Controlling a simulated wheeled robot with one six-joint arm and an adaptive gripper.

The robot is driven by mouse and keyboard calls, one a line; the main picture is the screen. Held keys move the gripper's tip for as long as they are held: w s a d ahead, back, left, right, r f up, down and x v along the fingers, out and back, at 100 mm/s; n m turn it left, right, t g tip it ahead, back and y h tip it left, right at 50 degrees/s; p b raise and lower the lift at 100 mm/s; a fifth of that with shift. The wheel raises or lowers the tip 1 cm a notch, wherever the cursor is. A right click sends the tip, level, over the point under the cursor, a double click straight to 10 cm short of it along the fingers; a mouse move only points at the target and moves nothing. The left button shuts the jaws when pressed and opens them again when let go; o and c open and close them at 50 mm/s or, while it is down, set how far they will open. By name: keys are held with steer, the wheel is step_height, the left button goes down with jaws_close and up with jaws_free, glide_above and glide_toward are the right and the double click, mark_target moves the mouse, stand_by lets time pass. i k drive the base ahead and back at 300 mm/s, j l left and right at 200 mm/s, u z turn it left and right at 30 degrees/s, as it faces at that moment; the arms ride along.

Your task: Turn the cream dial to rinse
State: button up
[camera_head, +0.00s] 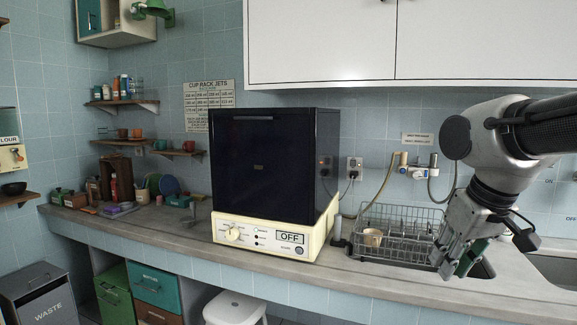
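The cream dial (233,234) is a small round knob on the left of the cream front panel of a dark, boxy machine (270,165) on the counter. Small markings surround the dial, too small to read, so I cannot tell which setting it points at. A display (290,237) on the same panel reads OFF. My gripper (452,268) hangs over the right part of the counter, in front of the wire rack. It is well to the right of the dial and apart from it. Its fingers point down, and their gap is not clear.
A wire dish rack (400,225) with a beige cup (372,237) stands between the machine and my gripper. A dark upright lever (338,230) stands beside the machine. White cupboards (440,45) hang above. The counter before the panel is clear.

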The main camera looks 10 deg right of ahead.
mark_target(232, 233)
steer(key=i+j+u, duration=0.2)
steer(key=i+j, duration=0.55)
